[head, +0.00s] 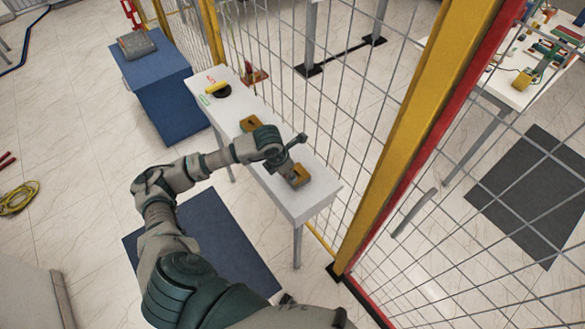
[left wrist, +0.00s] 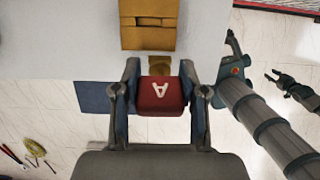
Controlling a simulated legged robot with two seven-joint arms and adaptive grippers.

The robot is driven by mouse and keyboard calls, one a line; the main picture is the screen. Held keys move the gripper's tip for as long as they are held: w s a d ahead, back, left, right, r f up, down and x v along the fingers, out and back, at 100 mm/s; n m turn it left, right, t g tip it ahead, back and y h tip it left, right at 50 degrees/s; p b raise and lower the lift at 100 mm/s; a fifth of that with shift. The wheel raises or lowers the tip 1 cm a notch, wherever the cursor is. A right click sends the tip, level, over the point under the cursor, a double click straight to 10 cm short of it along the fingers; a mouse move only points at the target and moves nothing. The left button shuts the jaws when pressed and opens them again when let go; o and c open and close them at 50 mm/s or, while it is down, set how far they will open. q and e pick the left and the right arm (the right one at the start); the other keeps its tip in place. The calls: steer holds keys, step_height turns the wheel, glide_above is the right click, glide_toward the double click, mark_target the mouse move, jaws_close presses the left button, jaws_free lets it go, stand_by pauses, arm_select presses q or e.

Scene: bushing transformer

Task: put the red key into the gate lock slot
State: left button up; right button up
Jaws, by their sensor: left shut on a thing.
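The red key (left wrist: 160,95) has a red head with a white letter A. My left gripper (left wrist: 160,88) is shut on it, one finger at each side, in the left wrist view. A brownish part (left wrist: 160,68) shows just beyond the red head. In the head view my left gripper (head: 292,165) is over the near end of the narrow white table, by a yellow-brown block (head: 299,178); the key is not clear there. A red fixture (head: 255,76) is by the fence; I cannot tell whether it is the gate lock. A dark claw (left wrist: 279,82), likely my right gripper, is at the right of the wrist view.
The white table (head: 318,196) stands along a mesh fence with a yellow post (head: 425,125). Another yellow-brown block (head: 250,123) and a black-and-yellow item (head: 217,89) are on it. A blue cabinet (head: 165,100) stands behind left. The tiled floor at left is mostly open.

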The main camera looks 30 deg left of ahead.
arm_select(q)
steer(key=s+d+r, duration=0.1)
steer(key=s+r, duration=0.4)
steer(key=s, duration=0.6)
steer(key=shift+s+d+r, duration=0.3)
